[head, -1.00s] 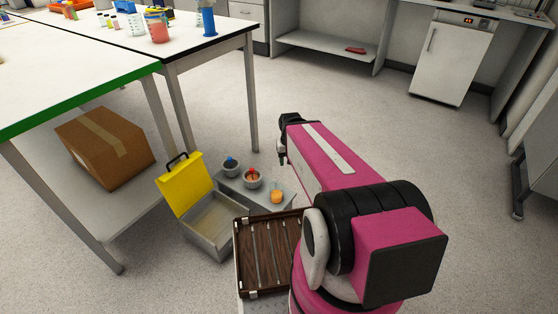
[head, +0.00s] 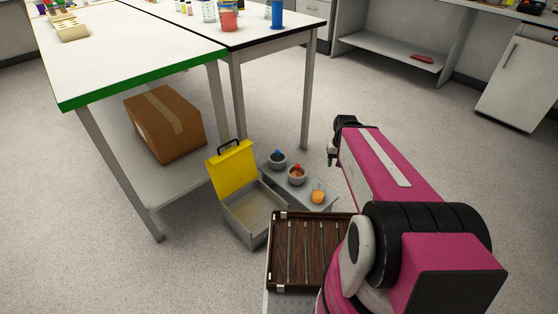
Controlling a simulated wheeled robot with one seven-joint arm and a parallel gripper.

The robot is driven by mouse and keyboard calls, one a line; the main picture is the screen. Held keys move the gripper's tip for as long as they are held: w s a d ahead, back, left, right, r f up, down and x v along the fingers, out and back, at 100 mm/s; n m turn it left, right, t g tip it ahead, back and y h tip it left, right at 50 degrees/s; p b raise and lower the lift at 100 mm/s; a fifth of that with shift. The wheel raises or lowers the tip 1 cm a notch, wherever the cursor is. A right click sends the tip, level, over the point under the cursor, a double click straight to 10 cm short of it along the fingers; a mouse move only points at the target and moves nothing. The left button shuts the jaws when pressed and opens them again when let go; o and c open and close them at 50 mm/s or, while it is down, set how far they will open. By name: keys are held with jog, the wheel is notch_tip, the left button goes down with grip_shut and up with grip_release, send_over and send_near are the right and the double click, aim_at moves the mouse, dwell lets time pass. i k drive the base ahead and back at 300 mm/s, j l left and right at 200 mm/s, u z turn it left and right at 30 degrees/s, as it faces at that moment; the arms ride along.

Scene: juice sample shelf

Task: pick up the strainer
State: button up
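I cannot make out a strainer for sure in the head view. Three small vessels stand in a row on a low grey shelf: a grey bowl with dark contents and a blue piece on top (head: 278,159), a grey bowl with reddish contents and a red piece (head: 297,174), and an orange vessel (head: 318,195). My gripper (head: 332,158) is the small dark end of the pink arm, to the right of the bowls in the picture and apart from them. Its fingers are too small to tell open from shut.
An open grey case with a yellow lid (head: 233,170) stands left of the bowls. A slatted brown wooden tray (head: 289,249) is nearer me. A cardboard box (head: 166,124) sits on the lower shelf of a green-edged table (head: 150,90). The floor beyond my arm is clear.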

aim_at(277, 159)
jog(key=k+l+u, duration=0.1)
jog(key=k, duration=0.3)
jog(key=i+l+u, duration=0.15)
jog(key=u, duration=0.2)
jog(key=i+l+u, duration=0.3)
